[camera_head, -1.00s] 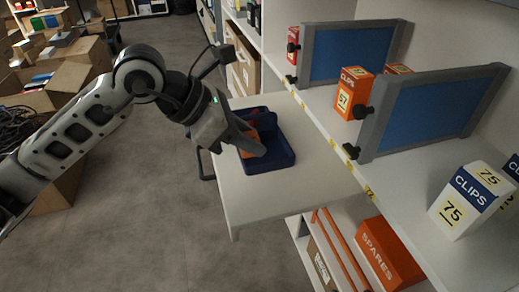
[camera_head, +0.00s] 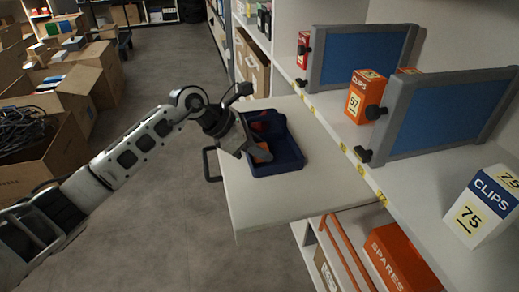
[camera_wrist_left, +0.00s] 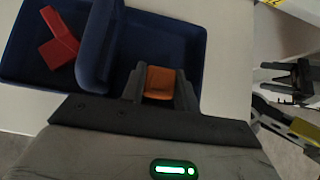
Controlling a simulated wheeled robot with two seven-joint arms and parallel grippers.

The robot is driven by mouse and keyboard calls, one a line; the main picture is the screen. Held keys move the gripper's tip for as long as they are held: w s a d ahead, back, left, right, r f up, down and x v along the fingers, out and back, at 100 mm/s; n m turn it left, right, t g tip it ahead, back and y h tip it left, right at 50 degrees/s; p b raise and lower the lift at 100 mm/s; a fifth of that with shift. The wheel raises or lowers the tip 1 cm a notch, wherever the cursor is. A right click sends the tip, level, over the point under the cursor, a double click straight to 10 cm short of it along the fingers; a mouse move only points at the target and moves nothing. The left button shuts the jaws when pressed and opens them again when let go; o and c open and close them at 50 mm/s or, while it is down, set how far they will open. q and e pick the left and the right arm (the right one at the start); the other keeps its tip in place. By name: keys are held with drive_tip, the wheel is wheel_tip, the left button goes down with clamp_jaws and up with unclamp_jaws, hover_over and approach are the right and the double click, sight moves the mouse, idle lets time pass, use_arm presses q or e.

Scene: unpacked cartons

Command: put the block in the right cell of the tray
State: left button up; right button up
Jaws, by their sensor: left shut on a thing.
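The blue tray (camera_head: 288,164) stands on a pale board beside the shelf. It also shows in the left wrist view (camera_wrist_left: 200,55), where a thick divider splits it into two cells. My left gripper (camera_head: 256,151) reaches in from the left over the tray's near part. It is shut on an orange block (camera_wrist_left: 160,83), which also shows in the head view (camera_head: 262,153). In the left wrist view the block is over the cell right of the divider; whether it touches the floor I cannot tell. A red angled piece (camera_wrist_left: 59,40) lies in the other cell.
Blue-panelled dividers (camera_head: 450,110) and clips boxes (camera_head: 484,207) stand on the shelf to the right. An orange spares box (camera_head: 398,258) is below. Open cartons (camera_head: 70,90) stand at left. The pale board's front part (camera_head: 265,205) is clear.

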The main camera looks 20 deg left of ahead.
use_arm(q)
drive_tip(key=shift+f, duration=0.2)
drive_tip(key=o, duration=0.9)
drive_tip(key=shift+o, duration=0.2)
drive_tip(key=shift+r, duration=0.2)
drive_tip(key=shift+s+a+r, duration=0.1)
drive_tip(key=shift+a+r, duration=0.1)
drive_tip(key=p+v, duration=0.1)
drive_tip(key=v, duration=1)
drive_tip(key=shift+p, duration=0.3)
use_arm(e)
drive_tip(key=shift+s+d+f+g, duration=0.3)
drive_tip(key=shift+f+g, duration=0.1)
drive_tip(key=shift+f, duration=0.15)
use_arm(q)
drive_tip(key=shift+s+a+r, duration=0.1)
drive_tip(key=shift+r, duration=0.1)
use_arm(e)
drive_tip(key=shift+r, duration=0.15)
